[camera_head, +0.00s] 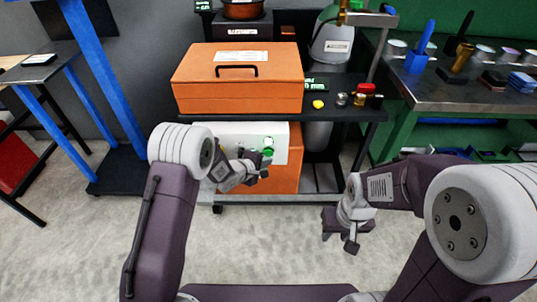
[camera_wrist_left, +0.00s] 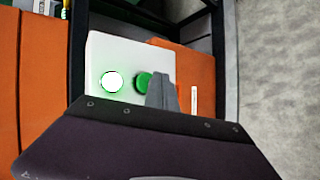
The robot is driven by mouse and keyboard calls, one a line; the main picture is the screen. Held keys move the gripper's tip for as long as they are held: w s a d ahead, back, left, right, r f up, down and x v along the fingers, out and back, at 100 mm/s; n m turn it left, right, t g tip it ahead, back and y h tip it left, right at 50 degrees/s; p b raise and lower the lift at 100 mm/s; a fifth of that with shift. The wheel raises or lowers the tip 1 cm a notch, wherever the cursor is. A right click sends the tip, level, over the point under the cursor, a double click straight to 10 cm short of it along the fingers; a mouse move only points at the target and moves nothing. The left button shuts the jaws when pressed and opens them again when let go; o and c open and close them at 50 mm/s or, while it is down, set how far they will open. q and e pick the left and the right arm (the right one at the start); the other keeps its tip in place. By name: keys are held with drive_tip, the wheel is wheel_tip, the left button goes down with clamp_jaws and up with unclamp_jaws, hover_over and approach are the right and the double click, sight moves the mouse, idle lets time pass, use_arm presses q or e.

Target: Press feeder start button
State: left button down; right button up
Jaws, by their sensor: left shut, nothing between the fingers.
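The feeder's white control box (camera_head: 225,133) is on the front of the cart's lower level. In the left wrist view its white face (camera_wrist_left: 130,50) carries a bright white lamp with a green glow (camera_wrist_left: 112,82) and a green button (camera_wrist_left: 143,80). In the head view the green button (camera_head: 267,152) shows close to my left gripper (camera_head: 264,167). My left gripper is shut and empty. In the left wrist view its fingertips (camera_wrist_left: 160,82) overlap the button's right edge; I cannot tell whether they touch it. My right gripper (camera_head: 351,242) hangs away over the floor, its fingers unclear.
An orange toolbox (camera_head: 238,92) stands on the cart's top shelf (camera_head: 345,113), with a yellow knob (camera_head: 318,104) and small metal parts beside it. An orange case (camera_head: 286,178) is behind the control box. A workbench (camera_head: 470,95) stands at right. The middle floor is clear.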

use_arm(q)
drive_tip(key=s, duration=0.5)
idle(0.8)
